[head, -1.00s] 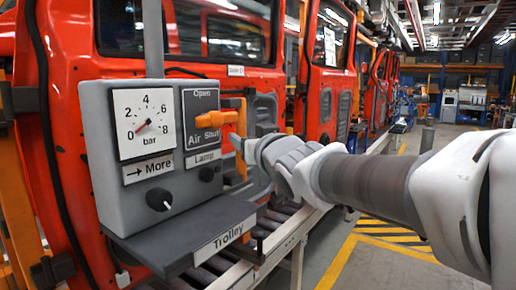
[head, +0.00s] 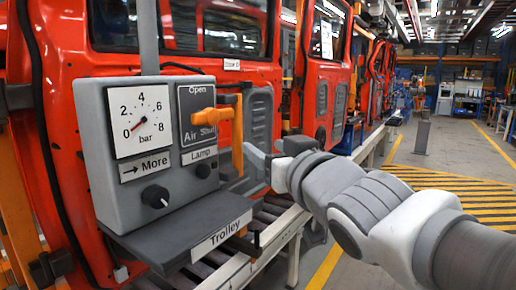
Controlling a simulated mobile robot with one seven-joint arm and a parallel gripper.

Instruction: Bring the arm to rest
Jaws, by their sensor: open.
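My gripper (head: 256,167) is at the right of the grey control box (head: 100,170), seen from the side with its jaws open. Nothing shows between its fingers, though the far finger is partly hidden. My arm reaches in from the lower right.
The box has a gauge (head: 141,121) with its needle near 0, a More knob (head: 156,197) and a Lamp knob (head: 203,170). A Trolley shelf (head: 185,238) juts out below. Red door bodies (head: 315,90) line the left. The striped floor (head: 465,200) at right is clear.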

